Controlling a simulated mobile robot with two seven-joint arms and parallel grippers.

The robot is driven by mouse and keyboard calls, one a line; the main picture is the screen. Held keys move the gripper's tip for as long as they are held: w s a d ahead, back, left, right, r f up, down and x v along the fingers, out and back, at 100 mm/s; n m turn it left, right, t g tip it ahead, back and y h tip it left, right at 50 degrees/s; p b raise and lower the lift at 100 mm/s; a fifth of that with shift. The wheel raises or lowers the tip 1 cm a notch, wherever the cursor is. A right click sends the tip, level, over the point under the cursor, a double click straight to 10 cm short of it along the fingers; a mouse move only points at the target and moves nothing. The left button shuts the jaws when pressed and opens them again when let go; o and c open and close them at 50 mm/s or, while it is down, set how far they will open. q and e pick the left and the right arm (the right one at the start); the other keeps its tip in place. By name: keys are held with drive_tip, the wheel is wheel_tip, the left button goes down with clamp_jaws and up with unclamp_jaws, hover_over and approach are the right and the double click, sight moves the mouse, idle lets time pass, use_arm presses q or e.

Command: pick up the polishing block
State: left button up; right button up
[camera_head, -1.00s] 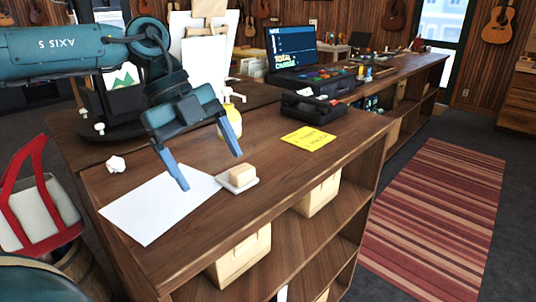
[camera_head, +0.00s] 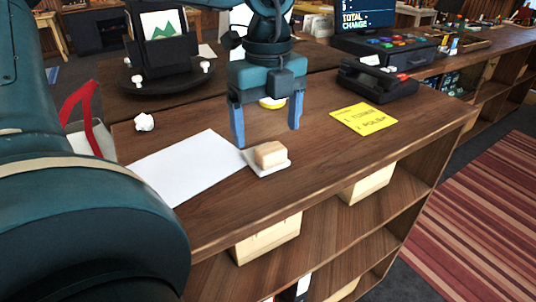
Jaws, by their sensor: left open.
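The polishing block looks to be the small tan block (camera_head: 269,154), which lies on a thin white pad (camera_head: 285,167) near the front edge of the wooden counter (camera_head: 225,205). My left gripper (camera_head: 266,138) points down above and just behind the block, with its two blue fingers spread apart. It is open and empty, and the block is not between the fingertips. My right gripper does not show.
A white paper sheet (camera_head: 185,168) lies left of the block, with a crumpled paper ball (camera_head: 144,122) beyond it. A yellow note (camera_head: 364,118) and a black telephone-like device (camera_head: 378,82) are to the right.

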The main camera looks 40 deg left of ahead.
sight(268, 145)
use_arm(q)
drive_tip(key=shift+a+f+p, duration=0.1)
drive_tip(key=shift+f+p, duration=0.4)
drive_tip(key=shift+f, duration=2.15)
drive_tip(key=shift+w, duration=0.1)
drive_tip(key=c, duration=1.1)
